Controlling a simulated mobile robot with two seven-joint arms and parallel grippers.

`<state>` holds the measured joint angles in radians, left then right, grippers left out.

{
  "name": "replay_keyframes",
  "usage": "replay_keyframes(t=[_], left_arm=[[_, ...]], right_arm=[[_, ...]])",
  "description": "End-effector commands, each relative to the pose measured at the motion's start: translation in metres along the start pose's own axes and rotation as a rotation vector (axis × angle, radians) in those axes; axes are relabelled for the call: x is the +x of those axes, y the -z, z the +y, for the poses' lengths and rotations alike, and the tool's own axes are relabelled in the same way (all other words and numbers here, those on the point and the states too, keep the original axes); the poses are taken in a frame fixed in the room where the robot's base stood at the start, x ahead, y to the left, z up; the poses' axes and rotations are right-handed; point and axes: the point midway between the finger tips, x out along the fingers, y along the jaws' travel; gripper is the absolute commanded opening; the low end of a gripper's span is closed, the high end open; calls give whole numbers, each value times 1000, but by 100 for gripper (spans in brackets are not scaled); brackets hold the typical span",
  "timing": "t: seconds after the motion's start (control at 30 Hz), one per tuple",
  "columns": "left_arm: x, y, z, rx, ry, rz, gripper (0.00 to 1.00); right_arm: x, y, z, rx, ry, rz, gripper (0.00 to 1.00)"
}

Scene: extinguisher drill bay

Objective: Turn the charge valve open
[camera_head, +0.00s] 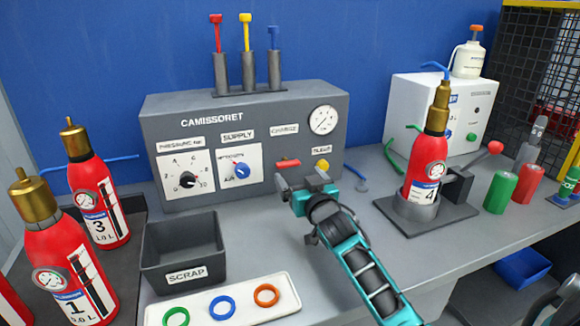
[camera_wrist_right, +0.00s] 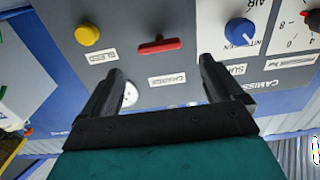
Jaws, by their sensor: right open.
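The charge valve is a red bar handle (camera_head: 288,163) on the grey CAMISSORET panel (camera_head: 240,100), below the CHARGE label. The bar lies roughly level. In the right wrist view, where the panel appears upside down, the red handle (camera_wrist_right: 159,46) sits just beyond and between the fingertips. My right gripper (camera_head: 303,178) is open and empty in front of the handle, and its fingers also show in the wrist view (camera_wrist_right: 160,66). I see no contact between fingers and handle. My left gripper is not in view.
A yellow bleed knob (camera_head: 322,165) is close right of the handle and a blue supply knob (camera_head: 241,170) is left. A scrap bin (camera_head: 183,247) and a white ring tray (camera_head: 243,309) stand in front. An extinguisher (camera_head: 426,172) stands in a holder at right.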

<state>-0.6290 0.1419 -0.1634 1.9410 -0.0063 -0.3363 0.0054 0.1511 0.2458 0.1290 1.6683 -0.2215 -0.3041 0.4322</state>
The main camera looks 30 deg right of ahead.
Motion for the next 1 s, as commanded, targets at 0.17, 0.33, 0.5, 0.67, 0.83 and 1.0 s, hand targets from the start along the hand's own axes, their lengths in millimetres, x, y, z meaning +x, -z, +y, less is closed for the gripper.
replay_keyframes(t=[0.17, 0.33, 0.5, 0.67, 0.83, 1.0], left_arm=[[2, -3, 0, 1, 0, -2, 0], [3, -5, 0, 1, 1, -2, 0], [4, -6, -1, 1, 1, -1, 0], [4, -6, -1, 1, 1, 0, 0], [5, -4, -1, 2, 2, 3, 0], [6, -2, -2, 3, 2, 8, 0]], right_arm=[[32, 0, 0, 1, 0, 0, 94], [54, 0, 0, 1, -1, -1, 94], [66, 0, 0, 0, 0, 0, 94], [70, 0, 0, 0, 0, -1, 94], [70, 0, 0, 0, 0, -1, 94], [70, 0, 0, 0, 0, -1, 82]])
